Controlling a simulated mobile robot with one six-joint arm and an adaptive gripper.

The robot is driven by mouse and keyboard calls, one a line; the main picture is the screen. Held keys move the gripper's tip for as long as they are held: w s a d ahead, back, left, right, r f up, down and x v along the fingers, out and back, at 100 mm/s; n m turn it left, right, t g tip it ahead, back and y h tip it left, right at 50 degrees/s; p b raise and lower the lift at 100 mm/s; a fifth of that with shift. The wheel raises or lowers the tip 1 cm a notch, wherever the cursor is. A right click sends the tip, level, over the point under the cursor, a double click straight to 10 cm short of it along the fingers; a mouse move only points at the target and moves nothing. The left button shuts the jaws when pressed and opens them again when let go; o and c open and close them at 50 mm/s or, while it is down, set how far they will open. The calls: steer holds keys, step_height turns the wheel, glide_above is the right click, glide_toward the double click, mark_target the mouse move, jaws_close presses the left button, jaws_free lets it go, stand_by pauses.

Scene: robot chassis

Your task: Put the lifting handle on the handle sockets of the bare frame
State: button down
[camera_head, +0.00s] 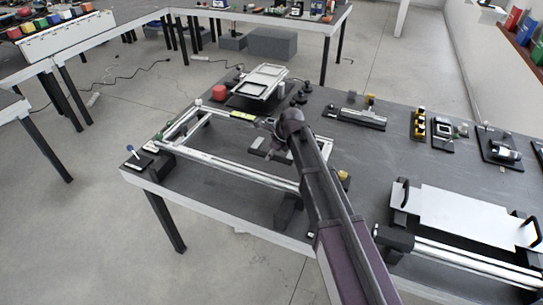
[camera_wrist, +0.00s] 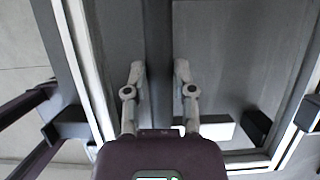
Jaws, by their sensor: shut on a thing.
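The bare frame (camera_head: 225,171) is a rectangle of silver rails lying on the left part of the dark table. In the wrist view its pale rail (camera_wrist: 82,65) runs down the left side. My gripper (camera_head: 268,124) is over the far right part of the frame. In the wrist view my gripper's two pale fingers (camera_wrist: 159,75) are closed on both sides of a dark straight bar (camera_wrist: 158,35), which I take to be the lifting handle. The bar's lower end is hidden by my gripper. I cannot make out the handle sockets clearly, nor whether the bar touches them.
A silver tray (camera_head: 262,82) and a red knob (camera_head: 219,92) stand behind the frame. A white plate with black handles (camera_head: 465,219) lies on rails at the right. A silver rail fixture (camera_head: 357,117) and small parts stand along the back. The table's middle right is fairly clear.

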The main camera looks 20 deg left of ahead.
steer(key=shift+f+b, duration=0.6)
steer(key=shift+c, duration=2.2)
jaws_free()
steer(key=shift+r, duration=0.25)
steer(key=shift+d+r+p, duration=0.1)
steer(key=shift+r+p, duration=0.6)
steer(key=shift+p, duration=0.2)
steer(key=p+v, duration=1)
steer(key=v, duration=0.1)
steer(key=shift+r, duration=0.15)
steer(key=shift+d, duration=0.2)
